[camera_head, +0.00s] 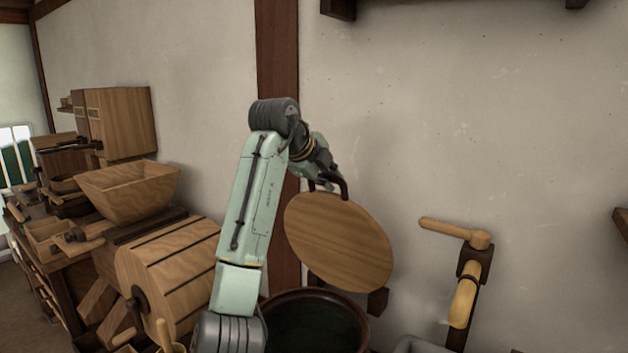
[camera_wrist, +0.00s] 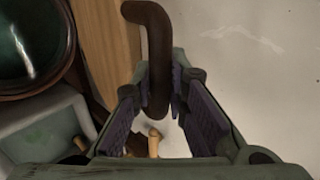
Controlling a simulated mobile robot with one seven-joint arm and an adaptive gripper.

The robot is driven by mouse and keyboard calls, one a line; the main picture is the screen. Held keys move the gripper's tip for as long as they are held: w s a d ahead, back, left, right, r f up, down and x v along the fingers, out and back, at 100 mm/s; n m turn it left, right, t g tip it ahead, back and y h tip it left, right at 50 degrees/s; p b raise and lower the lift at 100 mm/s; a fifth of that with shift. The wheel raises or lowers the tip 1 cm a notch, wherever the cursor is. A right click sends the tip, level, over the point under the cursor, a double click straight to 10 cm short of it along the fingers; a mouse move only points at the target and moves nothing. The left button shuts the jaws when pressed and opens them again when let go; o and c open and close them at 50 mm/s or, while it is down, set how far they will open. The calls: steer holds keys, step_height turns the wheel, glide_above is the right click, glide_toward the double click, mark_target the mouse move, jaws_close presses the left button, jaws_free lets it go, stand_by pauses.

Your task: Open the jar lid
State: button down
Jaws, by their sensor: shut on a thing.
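The jar lid (camera_head: 338,243) is a round wooden disc. It is steeply tilted above and behind the jar (camera_head: 366,318), whose dark, round opening shows below it. A dark curved handle (camera_wrist: 156,45) stands out from the lid, and the lid's wooden edge (camera_wrist: 105,38) shows beside it in the wrist view. My gripper (camera_wrist: 160,85) is shut on this handle, with a finger on each side. In the head view my gripper (camera_head: 326,180) is at the lid's upper edge, partly hidden by my wrist. The jar's rim and dark inside (camera_wrist: 35,50) also show in the wrist view.
A wooden hand crank (camera_head: 462,275) stands to the right of the jar. A slatted wooden drum (camera_head: 165,270) and a wooden hopper (camera_head: 130,187) are to the left. A pale wall (camera_head: 450,120) rises close behind the lid. A grey basin (camera_wrist: 45,135) lies beside the jar.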

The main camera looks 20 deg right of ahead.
steer(key=shift+w+d, duration=0.3)
steer(key=shift+d, duration=0.05)
steer(key=c, duration=1.6)
jaws_free()
steer(key=shift+o, duration=0.2)
steer(key=shift+r, duration=0.1)
steer(key=v, duration=1.2)
steer(key=shift+w+d+r, duration=0.1)
steer(key=shift+w, duration=0.05)
